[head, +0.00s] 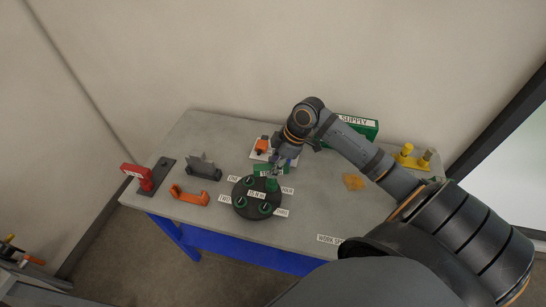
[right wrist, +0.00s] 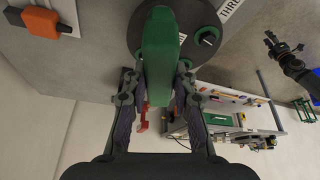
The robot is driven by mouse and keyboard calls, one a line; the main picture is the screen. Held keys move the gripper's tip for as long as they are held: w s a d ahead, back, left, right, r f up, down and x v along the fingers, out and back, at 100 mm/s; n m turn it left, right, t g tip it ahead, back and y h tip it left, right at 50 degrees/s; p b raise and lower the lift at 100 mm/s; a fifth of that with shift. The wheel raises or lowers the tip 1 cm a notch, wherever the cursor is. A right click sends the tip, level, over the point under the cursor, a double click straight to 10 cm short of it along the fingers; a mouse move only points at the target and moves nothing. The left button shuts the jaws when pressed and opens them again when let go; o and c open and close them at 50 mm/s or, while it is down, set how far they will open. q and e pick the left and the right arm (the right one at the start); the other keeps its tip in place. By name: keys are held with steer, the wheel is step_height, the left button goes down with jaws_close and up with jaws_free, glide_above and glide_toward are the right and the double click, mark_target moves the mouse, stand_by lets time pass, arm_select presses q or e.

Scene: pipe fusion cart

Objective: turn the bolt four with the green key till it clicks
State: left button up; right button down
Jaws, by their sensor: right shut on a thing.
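A dark round flange (head: 240,211) lies on the grey table, with several green-ringed bolts and small number labels around a centre plate. The green key (head: 271,184) stands upright at the bolt beside the FOUR label (head: 288,190); it hides that bolt, so I cannot see how it seats. My right gripper (head: 278,164) reaches in from above and behind. In the right wrist view the green key (right wrist: 160,60) is between its two fingers (right wrist: 158,82), which are shut on it. A dark arm, seemingly my left (right wrist: 272,42), shows small at that view's right; its jaws are unclear.
On the grey table (head: 190,135) are an orange handle (head: 189,196), a grey bracket (head: 203,167), a red stand (head: 146,177), a green SUPPLY box (head: 362,128), an amber piece (head: 353,182) and yellow posts (head: 408,154). An orange-topped device (head: 262,146) stands behind the flange.

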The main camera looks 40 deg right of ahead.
steer(key=shift+m+p, duration=0.5)
stand_by(0.3)
steer(key=shift+r+m+t+h+p, duration=0.1)
steer(key=shift+m+t+h+p, duration=0.35)
steer(key=shift+m+p, duration=0.9)
steer(key=shift+m, duration=0.25)
steer(key=shift+s+p, duration=0.1)
steer(key=shift+p, duration=0.45)
steer(key=shift+a+m+t+h+p, duration=0.1)
steer(key=shift+m+t+h+p, duration=0.3)
steer(key=shift+m+p, duration=0.55)
steer(key=shift+m, duration=0.45)
